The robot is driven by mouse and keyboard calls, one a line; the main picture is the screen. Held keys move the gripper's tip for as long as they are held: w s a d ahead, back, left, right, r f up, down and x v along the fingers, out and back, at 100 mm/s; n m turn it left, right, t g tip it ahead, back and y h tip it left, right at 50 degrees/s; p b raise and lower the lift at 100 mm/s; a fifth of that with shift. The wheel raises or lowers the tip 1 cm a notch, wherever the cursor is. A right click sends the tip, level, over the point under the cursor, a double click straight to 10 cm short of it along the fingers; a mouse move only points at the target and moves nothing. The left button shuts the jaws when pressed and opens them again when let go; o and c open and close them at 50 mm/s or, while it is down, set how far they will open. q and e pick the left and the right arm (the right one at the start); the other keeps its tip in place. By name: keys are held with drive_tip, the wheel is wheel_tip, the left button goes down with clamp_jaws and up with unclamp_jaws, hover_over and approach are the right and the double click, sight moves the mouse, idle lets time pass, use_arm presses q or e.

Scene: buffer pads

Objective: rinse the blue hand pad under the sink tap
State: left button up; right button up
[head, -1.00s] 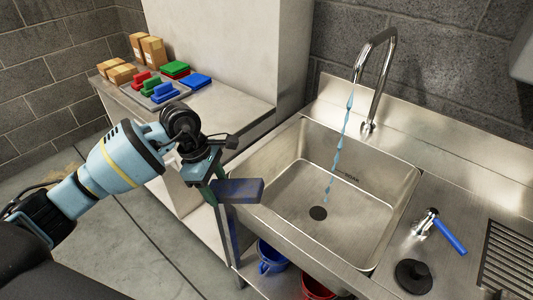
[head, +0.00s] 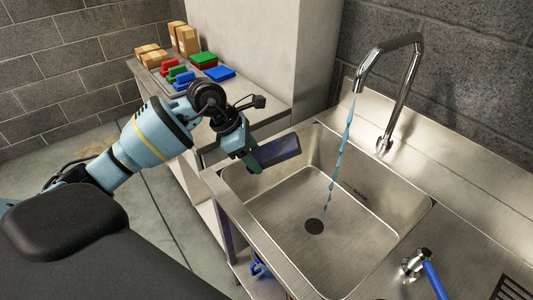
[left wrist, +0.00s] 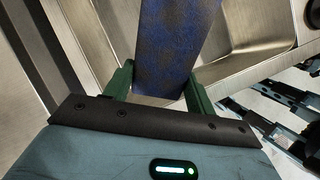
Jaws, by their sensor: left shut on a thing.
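My left gripper (head: 252,157) is shut on the blue hand pad (head: 278,150). The pad is dark blue with brownish patches in the left wrist view (left wrist: 175,45), held between the green fingers. In the head view it sticks out over the left rim of the steel sink (head: 290,205), above the basin's left side. A curved steel tap (head: 404,75) stands behind the sink at the right. Water (head: 342,150) runs from it toward the drain (head: 314,226), apart from the pad. My right gripper is not in the head view.
A steel side table (head: 240,102) at the back left holds cardboard boxes (head: 187,40) and several red, green and blue pads (head: 183,80). A blue-handled fitting (head: 433,280) stands on the counter right of the basin. The basin is otherwise empty.

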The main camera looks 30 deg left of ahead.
use_arm(q)
drive_tip(key=shift+d, duration=0.1)
drive_tip(key=w+d, duration=0.7)
drive_tip(key=d, duration=0.3)
drive_tip(key=shift+w+d+b, duration=0.15)
drive_tip(key=shift+d+b, duration=0.2)
drive_tip(key=shift+b, duration=0.1)
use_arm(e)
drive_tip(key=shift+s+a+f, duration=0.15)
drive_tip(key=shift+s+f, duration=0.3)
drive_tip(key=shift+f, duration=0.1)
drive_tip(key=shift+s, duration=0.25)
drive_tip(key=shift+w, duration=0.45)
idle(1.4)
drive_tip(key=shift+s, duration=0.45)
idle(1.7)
use_arm(q)
drive_tip(key=shift+a, duration=0.1)
